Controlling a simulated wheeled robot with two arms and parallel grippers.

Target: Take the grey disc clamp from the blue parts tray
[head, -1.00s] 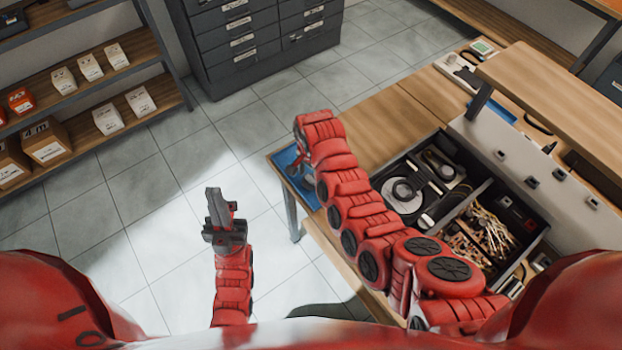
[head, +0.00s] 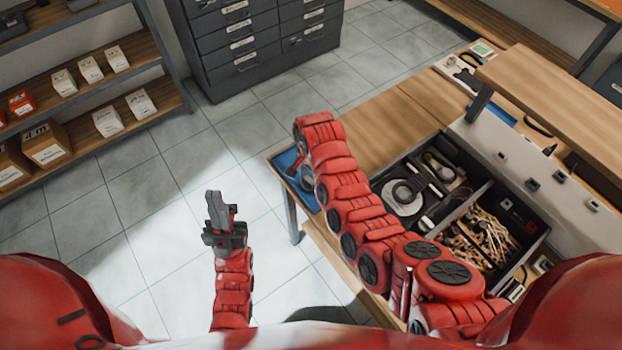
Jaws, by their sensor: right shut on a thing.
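The blue parts tray (head: 308,199) lies on the left corner of the wooden workbench, partly covered by my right arm. My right gripper (head: 300,168) is at the tray, mostly hidden behind its own red wrist. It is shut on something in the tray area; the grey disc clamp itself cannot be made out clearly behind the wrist. My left gripper (head: 222,208) is raised over the floor left of the bench, empty, with its grey fingers close together.
A black divided organiser (head: 452,215) with a disc-shaped item, tools and many wooden-looking pieces stands right of my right arm. A raised wooden shelf (head: 550,105) is behind it. The bench top (head: 385,128) beyond my wrist is clear. Shelves with boxes stand far left.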

